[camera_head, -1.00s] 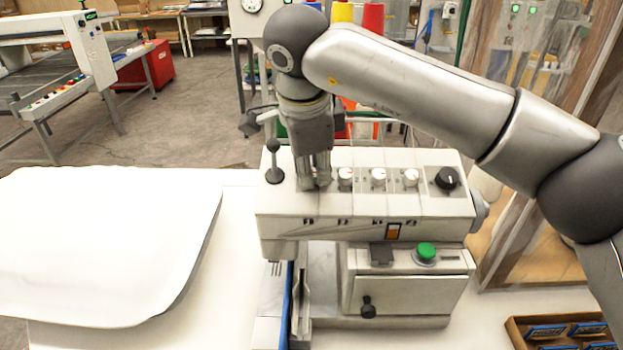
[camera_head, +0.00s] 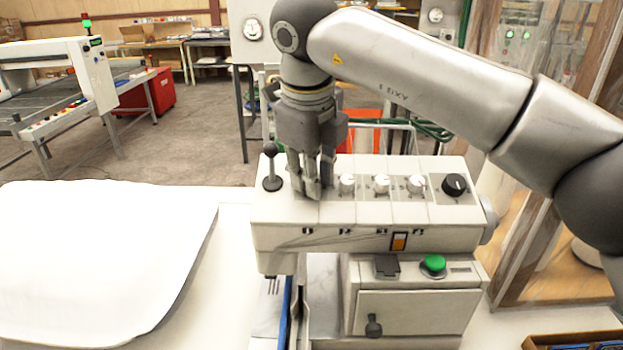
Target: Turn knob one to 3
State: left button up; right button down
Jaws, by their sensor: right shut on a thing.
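The sewing machine (camera_head: 370,238) stands on the white table with a row of knobs along its top. My right gripper (camera_head: 313,188) points down over the left end of the row, shut on knob one, which its fingers hide almost fully. The number that knob one points to cannot be read. Three white knobs (camera_head: 381,184) to the right of the gripper are uncovered. My left gripper is not in view.
A black lever (camera_head: 271,170) stands close to the left of the gripper. A black dial (camera_head: 454,185) and a green button (camera_head: 433,263) are on the machine's right side. A brown tray (camera_head: 575,341) is at the lower right.

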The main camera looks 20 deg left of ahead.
jog(key=shift+m, duration=0.6)
jog(key=c, duration=1.3)
grip_release()
jog(key=shift+r, duration=0.1)
jog(key=v, duration=1.1)
jog(key=shift+r, duration=0.4)
